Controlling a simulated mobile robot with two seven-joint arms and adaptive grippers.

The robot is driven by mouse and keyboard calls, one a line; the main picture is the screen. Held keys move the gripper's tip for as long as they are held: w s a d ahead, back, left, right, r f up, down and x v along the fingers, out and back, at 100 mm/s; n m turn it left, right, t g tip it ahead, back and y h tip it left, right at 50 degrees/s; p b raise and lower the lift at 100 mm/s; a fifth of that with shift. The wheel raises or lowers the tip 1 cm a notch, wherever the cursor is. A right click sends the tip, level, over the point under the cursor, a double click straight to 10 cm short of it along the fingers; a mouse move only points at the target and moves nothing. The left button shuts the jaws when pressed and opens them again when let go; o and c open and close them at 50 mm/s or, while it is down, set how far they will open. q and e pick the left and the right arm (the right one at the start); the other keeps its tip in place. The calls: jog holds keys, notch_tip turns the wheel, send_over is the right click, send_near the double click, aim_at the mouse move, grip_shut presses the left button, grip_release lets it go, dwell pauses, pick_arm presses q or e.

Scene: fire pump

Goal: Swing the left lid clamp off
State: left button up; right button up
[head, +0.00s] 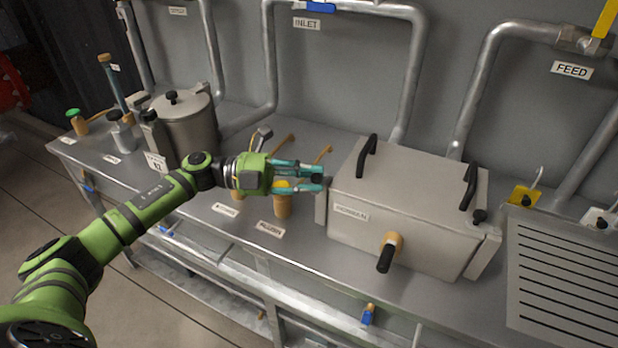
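A grey metal box (400,215) with a flat lid (415,180) and two black handles stands on the bench. The left lid clamp (321,207) is at the box's left side, partly hidden by my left gripper. Its dark knob (316,179) shows at my fingertips. My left gripper (314,177) reaches in from the left, its teal fingers apart on either side of the knob. Whether they press on it I cannot tell. The right lid clamp (484,254) with a black knob is at the box's right side. My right gripper is out of view.
A black-handled fitting (388,254) sticks out from the box front. Tan-handled valves (283,205) stand just below and behind my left gripper. A round lidded pot (185,125) is at left. A slotted drain plate (565,280) is at right. Pipes run along the wall.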

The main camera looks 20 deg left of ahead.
pick_arm(q)
jog(key=v, duration=1.2)
jog(key=shift+s, duration=0.1)
dwell(0.4)
